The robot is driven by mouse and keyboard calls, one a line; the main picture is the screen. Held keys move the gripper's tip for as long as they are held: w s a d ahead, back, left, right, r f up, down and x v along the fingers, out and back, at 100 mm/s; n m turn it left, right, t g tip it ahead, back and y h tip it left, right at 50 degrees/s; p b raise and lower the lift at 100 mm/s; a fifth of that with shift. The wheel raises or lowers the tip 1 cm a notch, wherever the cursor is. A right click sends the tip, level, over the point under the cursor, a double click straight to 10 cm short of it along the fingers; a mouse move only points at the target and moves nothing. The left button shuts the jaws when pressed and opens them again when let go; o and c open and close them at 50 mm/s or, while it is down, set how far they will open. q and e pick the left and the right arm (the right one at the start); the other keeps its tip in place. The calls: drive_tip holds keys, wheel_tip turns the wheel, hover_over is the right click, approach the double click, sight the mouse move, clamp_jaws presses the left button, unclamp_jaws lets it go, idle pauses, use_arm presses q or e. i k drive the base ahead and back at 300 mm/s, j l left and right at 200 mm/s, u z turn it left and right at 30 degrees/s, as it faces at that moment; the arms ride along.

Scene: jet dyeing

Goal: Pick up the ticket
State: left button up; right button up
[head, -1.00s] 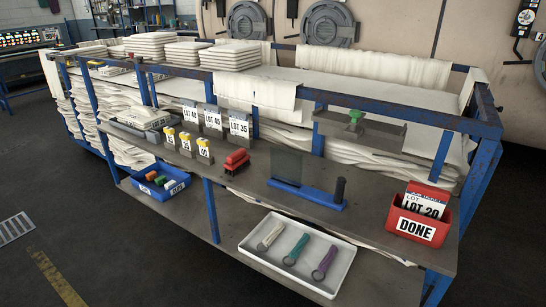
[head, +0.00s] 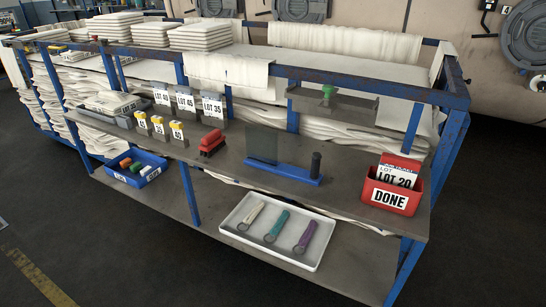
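Three white tickets stand in a row in grey holders at the back of the shelf: LOT 40 (head: 161,95), LOT 45 (head: 185,101) and LOT 35 (head: 212,106). Another ticket, LOT 20 (head: 395,175), stands in the red DONE box (head: 391,198) at the right end of the shelf; its lower part is hidden by the box. Neither of my grippers is in view.
The grey shelf (head: 340,207) also bears yellow-topped numbered blocks (head: 158,126), a red stamp-like block (head: 211,143) and a blue stand (head: 285,171) with a black post. Below are a white tray (head: 245,243) with three handled tools and a blue bin (head: 140,178). Blue frame posts surround the shelf.

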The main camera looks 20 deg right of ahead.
sight(213, 102)
drive_tip(key=z, duration=0.25)
drive_tip(key=i+j+z, duration=0.1)
drive_tip(key=z, duration=0.4)
drive_tip(key=i+j+z, duration=0.25)
drive_tip(key=z, duration=0.2)
drive_tip(key=i+j+z, duration=0.1)
drive_tip(key=i+j, duration=0.15)
drive_tip(key=j, duration=0.15)
drive_tip(key=i+j+z, duration=0.1)
drive_tip(key=i+j, duration=0.15)
drive_tip(key=j, duration=0.15)
drive_tip(key=i+j+z, duration=0.1)
drive_tip(key=i+j, duration=0.15)
drive_tip(key=j, duration=0.15)
